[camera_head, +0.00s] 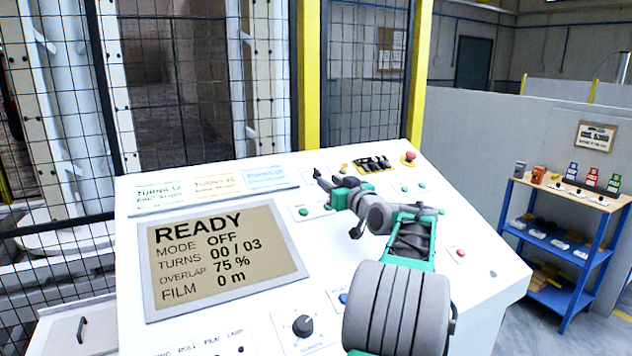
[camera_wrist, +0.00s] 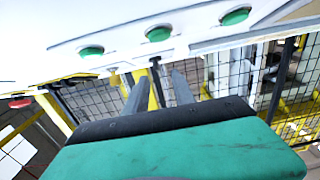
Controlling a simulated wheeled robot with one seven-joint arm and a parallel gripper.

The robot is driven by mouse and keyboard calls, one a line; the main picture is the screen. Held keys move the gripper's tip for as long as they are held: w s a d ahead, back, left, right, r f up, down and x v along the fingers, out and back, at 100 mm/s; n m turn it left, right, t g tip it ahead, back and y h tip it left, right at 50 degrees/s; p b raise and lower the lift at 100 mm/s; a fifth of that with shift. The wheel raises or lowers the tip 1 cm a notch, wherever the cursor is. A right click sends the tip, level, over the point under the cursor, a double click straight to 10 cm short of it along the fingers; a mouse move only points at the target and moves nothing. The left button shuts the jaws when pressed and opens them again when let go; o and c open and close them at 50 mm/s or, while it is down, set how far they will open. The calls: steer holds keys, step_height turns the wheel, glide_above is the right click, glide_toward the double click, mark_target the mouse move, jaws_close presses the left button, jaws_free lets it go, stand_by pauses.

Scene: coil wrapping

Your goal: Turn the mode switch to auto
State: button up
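The control panel's screen (camera_head: 223,258) reads READY, MODE OFF, TURNS 00 / 03. A small black upright knob (camera_head: 317,174) stands at the panel's upper middle, right by my fingertips; it may be the mode switch, but its label is not readable. My gripper (camera_head: 326,184) reaches left, low over the panel. In the wrist view my gripper (camera_wrist: 158,88) shows two grey fingers apart, with a gap between them. A thin dark shape lies in line with that gap; I cannot tell whether it is the switch. Contact with the knob is not clear.
Green buttons (camera_head: 304,211) lie just below the fingers. A red emergency button (camera_head: 409,157) and a row of black parts (camera_head: 372,164) stand farther right. Mesh fence (camera_head: 365,80) rises behind; a blue shelf (camera_head: 560,246) is at right.

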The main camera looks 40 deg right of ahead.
mark_target(320, 173)
steer(key=p+x, duration=0.1)
steer(key=x, duration=0.2)
steer(key=p+x, duration=0.1)
steer(key=x, duration=0.2)
steer(key=shift+s+d+r, duration=0.15)
steer(key=shift+d+r, duration=0.05)
steer(key=shift+d, duration=0.2)
steer(key=shift+w+d+f, duration=0.1)
steer(key=shift+w+d, duration=0.05)
steer(key=shift+w, duration=0.3)
jaws_close()
